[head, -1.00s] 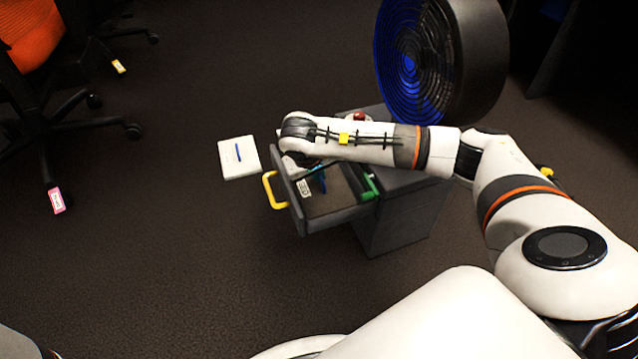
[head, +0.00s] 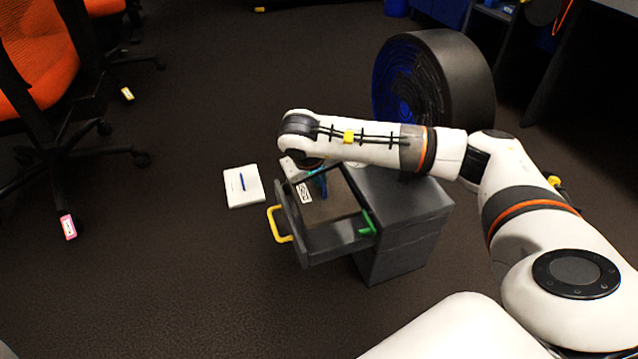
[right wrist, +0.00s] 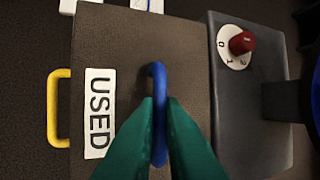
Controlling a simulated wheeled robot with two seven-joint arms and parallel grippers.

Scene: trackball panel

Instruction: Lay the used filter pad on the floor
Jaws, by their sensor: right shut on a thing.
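The used filter pad (head: 328,208) is a flat brown panel with a white USED label (right wrist: 98,110) and a blue loop handle (right wrist: 158,85). My right gripper (right wrist: 160,103) is shut on that blue loop with its green fingers. In the head view the right gripper (head: 321,182) is mostly hidden under my forearm. The pad hangs level just over the open drawer (head: 330,243) of a dark grey cabinet, and covers much of its inside. The floor (head: 150,270) is dark brown carpet. My left gripper is not in view.
The drawer has a yellow handle (head: 276,224) and a green part (head: 367,223) at its side. Orange chairs (head: 35,65) stand left. Front-left floor is clear.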

